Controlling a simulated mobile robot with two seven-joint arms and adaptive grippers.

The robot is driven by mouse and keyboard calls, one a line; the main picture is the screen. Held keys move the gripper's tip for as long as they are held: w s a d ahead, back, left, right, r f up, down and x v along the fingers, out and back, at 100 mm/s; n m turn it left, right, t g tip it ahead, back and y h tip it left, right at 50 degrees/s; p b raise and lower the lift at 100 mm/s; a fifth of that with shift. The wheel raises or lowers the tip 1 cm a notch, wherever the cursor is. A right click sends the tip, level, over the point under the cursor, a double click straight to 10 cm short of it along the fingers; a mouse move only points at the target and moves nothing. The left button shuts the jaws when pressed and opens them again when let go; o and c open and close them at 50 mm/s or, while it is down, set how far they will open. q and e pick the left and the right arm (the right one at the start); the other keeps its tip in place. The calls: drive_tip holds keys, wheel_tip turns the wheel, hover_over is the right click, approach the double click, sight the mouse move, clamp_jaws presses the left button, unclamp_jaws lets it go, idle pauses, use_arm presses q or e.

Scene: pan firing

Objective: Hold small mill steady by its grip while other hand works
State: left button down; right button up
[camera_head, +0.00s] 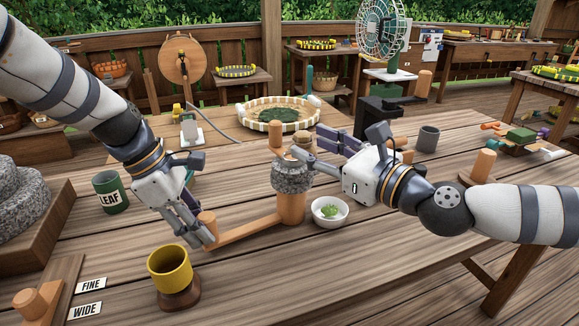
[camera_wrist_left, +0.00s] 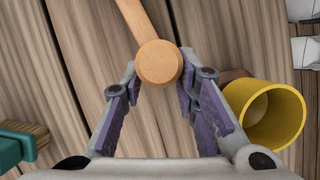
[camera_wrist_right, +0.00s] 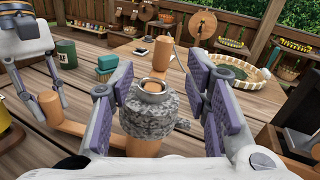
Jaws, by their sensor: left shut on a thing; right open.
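The small mill is a speckled grey stone drum (camera_head: 292,178) on an orange wooden base, with an upright wooden peg (camera_head: 274,142) on top. A wooden arm (camera_head: 250,229) runs left from its base to an upright round grip (camera_head: 208,221). My left gripper (camera_head: 204,230) is shut on that grip; in the left wrist view the grip's round top (camera_wrist_left: 158,62) sits between the fingertips. My right gripper (camera_head: 312,152) is open and empty at the mill's right side. In the right wrist view the stone drum (camera_wrist_right: 155,118) and peg (camera_wrist_right: 161,52) appear between its spread fingers.
A white bowl with green leaves (camera_head: 330,211) stands just right of the mill. A yellow cup (camera_head: 170,268) is near my left gripper. A green LEAF tin (camera_head: 110,191) is at left, a grey cup (camera_head: 428,139) at right. A round basket tray (camera_head: 277,113) lies behind.

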sight(280, 126)
drive_tip(key=w+a+m, duration=0.1)
drive_tip(key=w+a, duration=0.3)
drive_tip(key=w+a+m, duration=0.1)
drive_tip(key=w+a, duration=0.3)
drive_tip(key=w, duration=0.1)
drive_tip(key=shift+r, duration=0.15)
clamp_jaws()
